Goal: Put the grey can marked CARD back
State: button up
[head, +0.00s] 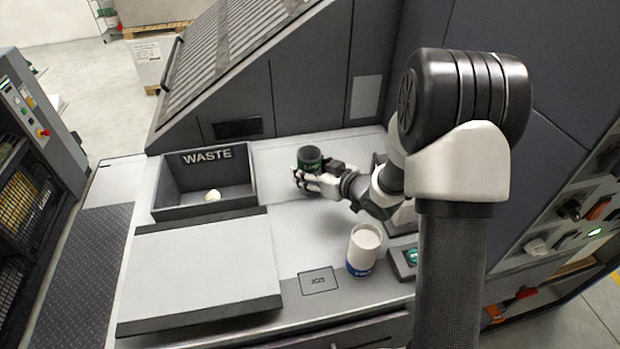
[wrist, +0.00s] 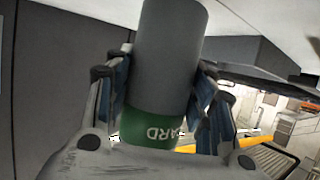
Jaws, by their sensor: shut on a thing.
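The grey can with a green band (head: 310,159) is in my gripper (head: 318,178), at the back of the worktop in the head view. In the wrist view the can (wrist: 170,60) stands between the two fingers, and the letters "ARD" show upside down on its green band. My gripper (wrist: 158,100) is shut on the can's sides. Whether the can touches the worktop is hard to tell. A square marked outline (head: 318,281) with small lettering lies bare at the front of the worktop.
A white can with a blue band (head: 363,250) stands at the front right, beside a box with a green button (head: 411,257). The dark WASTE bin (head: 205,200) at the left holds a small pale item (head: 212,196). A raised light panel (head: 200,265) is in front of it.

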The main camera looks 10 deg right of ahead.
jog(key=shift+f, duration=0.9)
jog(key=shift+r, duration=0.1)
jog(key=o, duration=0.6)
jog(key=shift+f+b, duration=0.25)
jog(key=shift+b, duration=0.05)
jog(key=o, duration=0.5)
jog(key=shift+r, duration=0.1)
